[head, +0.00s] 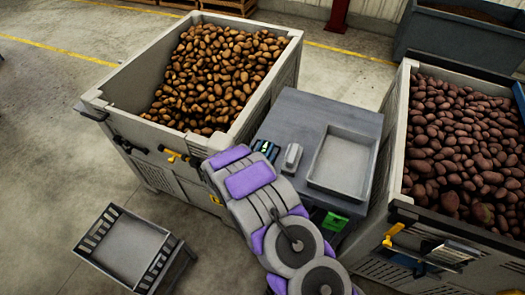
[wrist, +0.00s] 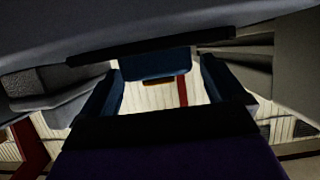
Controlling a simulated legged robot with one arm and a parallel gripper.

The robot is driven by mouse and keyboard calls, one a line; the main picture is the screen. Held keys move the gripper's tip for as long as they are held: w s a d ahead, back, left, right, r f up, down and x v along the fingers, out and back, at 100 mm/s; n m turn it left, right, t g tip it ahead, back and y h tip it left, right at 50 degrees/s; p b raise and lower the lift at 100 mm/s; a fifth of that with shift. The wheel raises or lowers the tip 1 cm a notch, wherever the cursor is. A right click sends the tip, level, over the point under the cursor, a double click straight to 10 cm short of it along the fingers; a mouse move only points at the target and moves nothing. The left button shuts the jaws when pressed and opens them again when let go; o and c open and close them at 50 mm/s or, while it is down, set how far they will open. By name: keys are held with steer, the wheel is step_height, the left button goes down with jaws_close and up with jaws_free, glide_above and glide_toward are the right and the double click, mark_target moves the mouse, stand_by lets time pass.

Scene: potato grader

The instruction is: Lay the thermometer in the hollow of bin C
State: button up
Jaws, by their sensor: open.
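No thermometer can be told for certain. A small pale grey device (head: 292,157) and dark small items (head: 266,149) with light green-blue marks lie on the grey table (head: 290,112), just right of my arm. My gripper (wrist: 162,82) shows in the wrist view with its dark blue fingers apart; nothing is clearly held between them. I can read no letter on either, so bin C is not identified.
A shallow grey tray (head: 316,182) sits on the table's right side. A slatted grey crate (head: 122,248) stands at lower left on open floor. A dark container (head: 455,45) is at the back right, and a red post (head: 338,14) stands at the back.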

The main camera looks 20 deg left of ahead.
steer(key=d+p+v, duration=0.1)
steer(key=v, duration=1.3)
steer(key=shift+s+a+f+p, duration=0.15)
steer(key=shift+s+a+p, duration=0.1)
steer(key=shift+s+p, duration=0.15)
